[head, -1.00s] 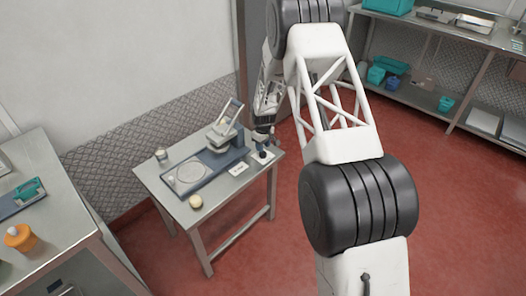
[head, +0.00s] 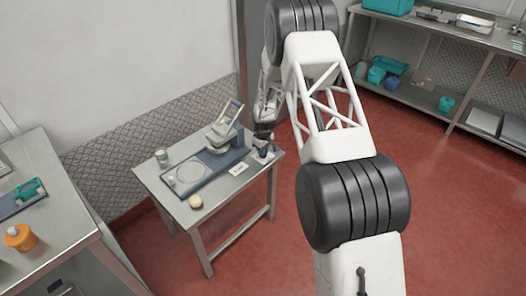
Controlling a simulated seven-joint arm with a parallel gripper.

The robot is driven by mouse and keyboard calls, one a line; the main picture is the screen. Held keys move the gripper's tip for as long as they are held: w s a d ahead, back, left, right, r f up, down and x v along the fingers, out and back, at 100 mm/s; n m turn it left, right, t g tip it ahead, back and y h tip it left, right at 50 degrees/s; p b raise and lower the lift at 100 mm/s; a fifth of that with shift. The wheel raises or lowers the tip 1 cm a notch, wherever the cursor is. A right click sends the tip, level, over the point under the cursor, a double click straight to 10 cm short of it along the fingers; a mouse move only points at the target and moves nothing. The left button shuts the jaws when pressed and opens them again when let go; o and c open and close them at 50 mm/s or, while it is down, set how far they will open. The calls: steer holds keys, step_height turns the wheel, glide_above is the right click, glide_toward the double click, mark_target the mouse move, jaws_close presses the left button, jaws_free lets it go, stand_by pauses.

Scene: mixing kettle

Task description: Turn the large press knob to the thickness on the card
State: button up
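The press (head: 224,138) stands on a blue-grey base (head: 212,164) on a small steel table, its handle raised at a slant. A round pale plate (head: 190,171) lies on the left part of the base. A white card (head: 238,169) with dark marks too small to read lies at the base's front right. A small dark knob-like part (head: 263,152) sits on a pale block at the table's right end. My gripper (head: 264,137) points down just above it, right of the press. Its fingers are too small and dark to tell open from shut, or whether they touch the knob.
A small jar (head: 161,157) stands at the table's back left and a pale round item (head: 195,201) at its front edge. A steel counter (head: 60,215) with an orange container (head: 19,237) is at left. Shelving (head: 440,40) stands back right. Red floor between is clear.

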jaws_close()
steer(key=shift+m, duration=0.5)
steer(key=m, duration=1.1)
stand_by(0.3)
steer(key=o, duration=0.7)
jaws_free()
steer(key=shift+c, duration=0.2)
steer(key=shift+r, duration=0.1)
